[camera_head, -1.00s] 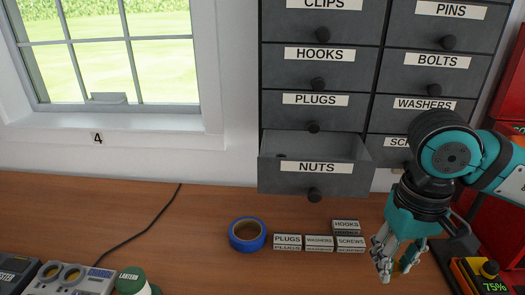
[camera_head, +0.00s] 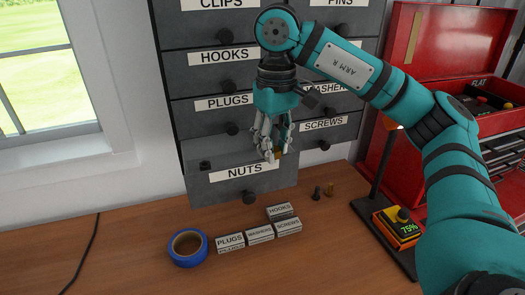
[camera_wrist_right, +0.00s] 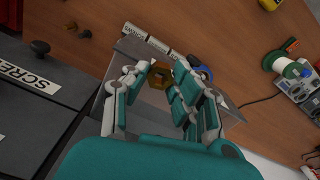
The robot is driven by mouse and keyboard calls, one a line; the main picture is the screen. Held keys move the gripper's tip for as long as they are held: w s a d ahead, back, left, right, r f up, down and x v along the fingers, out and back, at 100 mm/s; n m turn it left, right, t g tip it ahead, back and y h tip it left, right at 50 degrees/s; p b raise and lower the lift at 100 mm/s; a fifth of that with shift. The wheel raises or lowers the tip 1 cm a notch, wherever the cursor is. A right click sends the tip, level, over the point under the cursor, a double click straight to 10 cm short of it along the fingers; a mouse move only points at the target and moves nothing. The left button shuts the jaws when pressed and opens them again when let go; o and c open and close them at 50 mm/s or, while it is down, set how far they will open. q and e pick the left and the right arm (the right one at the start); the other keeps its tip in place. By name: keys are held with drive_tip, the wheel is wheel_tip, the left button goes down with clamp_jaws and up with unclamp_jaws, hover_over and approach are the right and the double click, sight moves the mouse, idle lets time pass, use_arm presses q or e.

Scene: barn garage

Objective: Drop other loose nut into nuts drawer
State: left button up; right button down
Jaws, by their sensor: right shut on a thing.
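The NUTS drawer (camera_head: 230,188) is pulled open at the bottom left of the dark cabinet. A small dark piece (camera_head: 205,165), perhaps a nut, shows inside it at the left. My right gripper (camera_head: 274,154) is over the right part of the open drawer, fingers pointing down. It is shut on a brass-coloured hex nut (camera_head: 277,153). The right wrist view shows the nut (camera_wrist_right: 160,77) between the fingertips, with the drawer below. The fingers and arm hide part of the drawer. My left gripper is in neither current view.
Small labelled boxes (camera_head: 260,233) and a blue tape roll (camera_head: 188,247) sit on the workbench below the drawer. Two small bolt-like pieces (camera_head: 317,193) stand right of the boxes. A red tool chest (camera_head: 410,50) is at the right. Bench front is mostly clear.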

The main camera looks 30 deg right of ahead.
drive_tip(key=w, duration=0.1)
drive_tip(key=w+d+f+p, duration=0.1)
drive_tip(key=w, duration=0.1)
drive_tip(key=w+f, duration=0.1)
drive_tip(key=w, duration=0.1)
drive_tip(key=shift+w+d+f+p, duration=0.15)
drive_tip(key=shift+w+d+p, duration=0.1)
drive_tip(key=shift+p, duration=0.15)
drive_tip(key=shift+f, duration=0.6)
wheel_tip(320, 180, down, 3)
drive_tip(key=p, duration=0.2)
drive_tip(key=shift+r+p, duration=0.1)
drive_tip(key=shift+p, duration=0.25)
drive_tip(key=shift+w+f, duration=0.15)
drive_tip(key=shift+f, duration=0.15)
use_arm(q)
drive_tip(key=r, duration=0.5)
drive_tip(key=shift+w+a, duration=0.3)
drive_tip(key=shift+w, duration=0.05)
use_arm(e)
drive_tip(key=shift+f, duration=0.1)
use_arm(q)
drive_tip(key=shift+f, duration=0.1)
